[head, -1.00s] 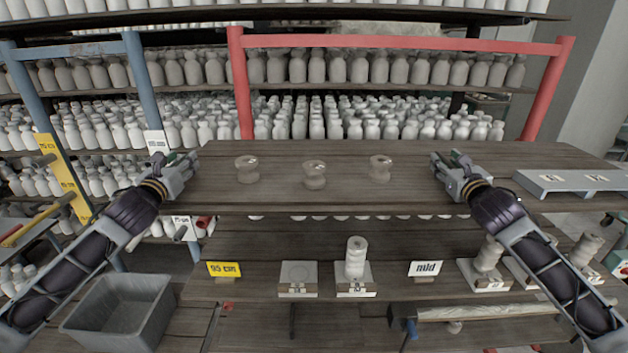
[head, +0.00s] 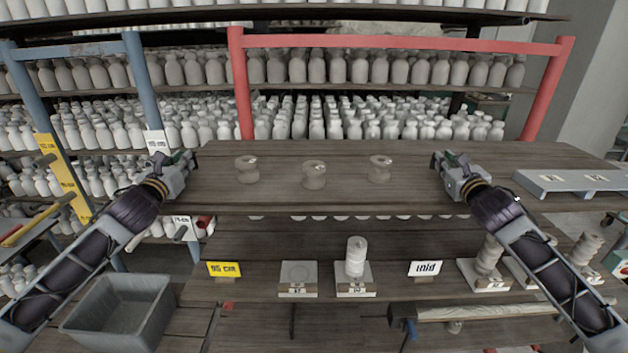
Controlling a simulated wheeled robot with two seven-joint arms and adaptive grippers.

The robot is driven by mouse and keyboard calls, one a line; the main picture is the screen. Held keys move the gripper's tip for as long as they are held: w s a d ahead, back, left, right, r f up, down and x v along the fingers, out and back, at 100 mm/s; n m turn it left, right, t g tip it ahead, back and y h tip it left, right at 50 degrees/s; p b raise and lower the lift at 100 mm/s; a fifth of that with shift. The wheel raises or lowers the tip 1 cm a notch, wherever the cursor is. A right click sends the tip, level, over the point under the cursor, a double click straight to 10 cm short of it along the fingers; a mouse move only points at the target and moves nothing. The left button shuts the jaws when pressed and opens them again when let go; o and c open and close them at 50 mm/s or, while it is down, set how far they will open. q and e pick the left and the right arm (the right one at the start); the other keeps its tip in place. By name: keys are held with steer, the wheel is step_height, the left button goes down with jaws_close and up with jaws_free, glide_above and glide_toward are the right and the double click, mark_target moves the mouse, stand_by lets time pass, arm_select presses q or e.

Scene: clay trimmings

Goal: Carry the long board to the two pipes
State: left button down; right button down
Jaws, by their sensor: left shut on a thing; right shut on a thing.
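The long board (head: 340,200) is dark wood and lies level across the middle of the head view. Three clay spools stand upright on the wood: left (head: 247,170), middle (head: 314,175) and right (head: 380,169). My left gripper (head: 188,160) is shut on the board at its left end. My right gripper (head: 440,162) is shut on it to the right of the spools. The wood around my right gripper looks alike, so the board's right end is hard to make out. Red pipes (head: 240,85) and blue pipes (head: 140,80) stand behind; which two are meant is unclear.
Shelves packed with pale bottles (head: 370,68) fill the back. Below lie a yellow sign (head: 224,269), a white sign (head: 425,268) and small blocks (head: 297,290), one bearing a clay stack (head: 356,257). A grey bin (head: 118,312) sits lower left, a grey tray (head: 570,182) right.

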arm_select(q)
steer(key=shift+r, duration=0.1)
arm_select(e)
steer(key=shift+r, duration=0.15)
arm_select(q)
steer(key=shift+r, duration=0.25)
arm_select(e)
steer(key=shift+r, duration=0.2)
